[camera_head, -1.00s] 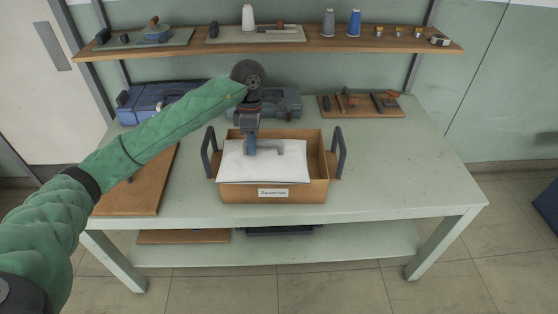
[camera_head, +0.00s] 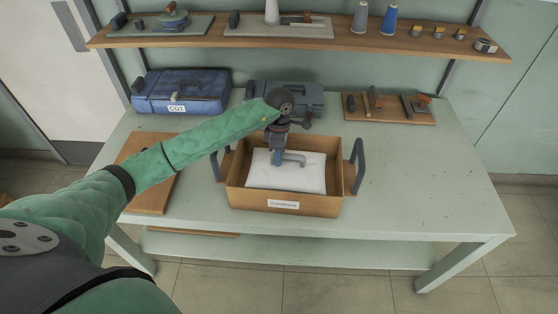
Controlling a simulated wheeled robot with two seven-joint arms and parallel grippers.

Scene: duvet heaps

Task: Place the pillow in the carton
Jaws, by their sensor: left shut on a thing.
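The white pillow (camera_head: 300,180) lies inside the brown carton (camera_head: 246,204), below its rim. The carton stands on the pale green table, with a white label on its front and dark handles at its left and right ends. My left gripper (camera_head: 289,161) reaches down into the carton and is shut on the pillow's upper side. The gripper and wrist hide part of the pillow. My right gripper is out of view.
A blue case (camera_head: 208,92) and a grey case (camera_head: 300,93) stand behind the carton. A wooden board (camera_head: 150,198) lies left of it, and a tool board (camera_head: 390,116) lies at the back right. A shelf (camera_head: 350,43) hangs above. The table's right side is clear.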

